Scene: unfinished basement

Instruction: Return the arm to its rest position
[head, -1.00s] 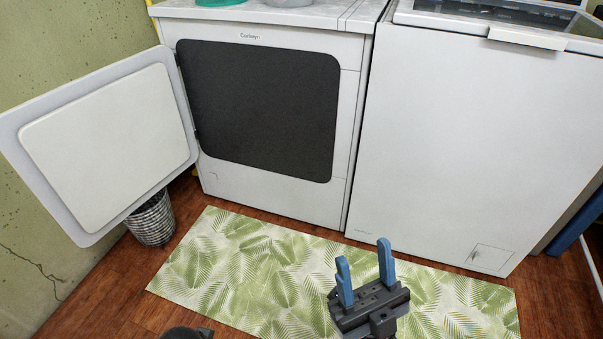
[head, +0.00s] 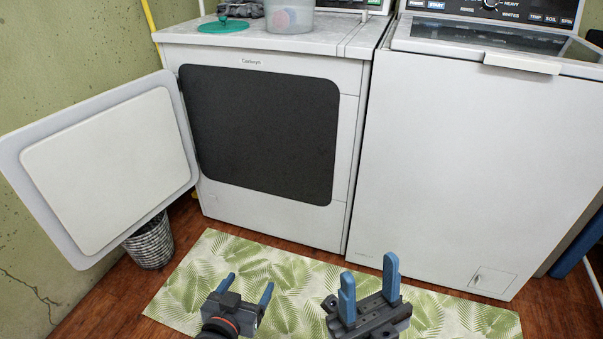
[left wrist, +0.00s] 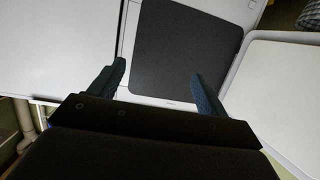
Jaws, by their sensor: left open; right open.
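My left gripper (head: 246,288) is low in the head view, above the leaf-patterned mat, with its blue fingers apart and nothing between them. In the left wrist view its two fingers (left wrist: 158,85) are also apart and empty, with the dryer front beyond. My right gripper (head: 370,283) is to its right in the head view, blue fingers apart and empty. The dryer (head: 275,200) stands ahead with its door (head: 105,165) swung open to the left. Its dark front panel shows (head: 262,130). Both grippers are apart from the dryer.
A washer (head: 460,170) stands right of the dryer. A woven basket (head: 150,245) sits on the floor below the open door. The mat (head: 190,290) lies before the machines. A teal lid (head: 222,27) and a clear tub (head: 290,18) are on the dryer top.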

